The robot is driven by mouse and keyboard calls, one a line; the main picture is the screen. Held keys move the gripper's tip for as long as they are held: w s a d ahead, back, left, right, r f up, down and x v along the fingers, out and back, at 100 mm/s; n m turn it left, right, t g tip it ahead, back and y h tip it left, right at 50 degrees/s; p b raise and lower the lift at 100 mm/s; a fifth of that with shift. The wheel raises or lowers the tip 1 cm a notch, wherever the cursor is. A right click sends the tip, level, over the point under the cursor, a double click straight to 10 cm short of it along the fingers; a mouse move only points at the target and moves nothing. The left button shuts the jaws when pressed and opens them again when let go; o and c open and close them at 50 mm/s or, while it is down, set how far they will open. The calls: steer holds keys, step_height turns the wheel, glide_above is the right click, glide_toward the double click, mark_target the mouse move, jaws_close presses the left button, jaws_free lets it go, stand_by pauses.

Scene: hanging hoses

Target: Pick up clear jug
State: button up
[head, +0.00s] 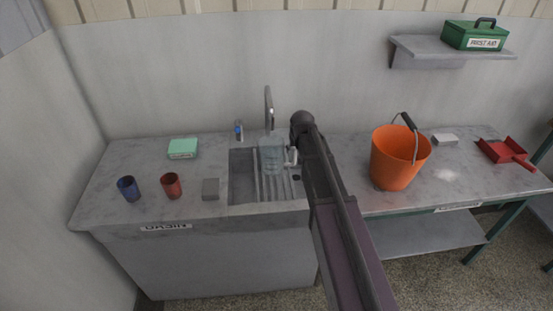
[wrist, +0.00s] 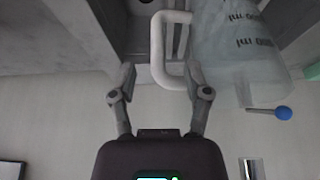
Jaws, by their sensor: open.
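The clear jug (head: 271,155) stands upright in the sink basin, below the tap; its handle (head: 291,156) points right, toward my arm. In the wrist view the jug (wrist: 240,45) is at upper right with upside-down ml markings, partly cut off by the frame. Its pale looped handle (wrist: 160,50) reaches in front of my gripper. My gripper (wrist: 160,76) is open and empty, its two fingers apart. The handle's end lies between or just beyond the fingertips; I cannot tell which. In the head view my arm hides the gripper.
The tap (head: 268,105) rises behind the jug. A blue cup (head: 128,189), a red cup (head: 172,186), a grey block (head: 211,189) and a green box (head: 183,149) stand on the left counter. An orange bucket (head: 398,160) stands right of my arm.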

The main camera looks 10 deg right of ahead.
mark_target(295, 152)
steer(key=shift+w+b+x, duration=0.2)
steer(key=shift+b+x, duration=2.1)
steer(key=shift+x, duration=0.35)
steer(key=shift+d+r, duration=0.1)
steer(key=shift+r, duration=0.05)
jaws_close()
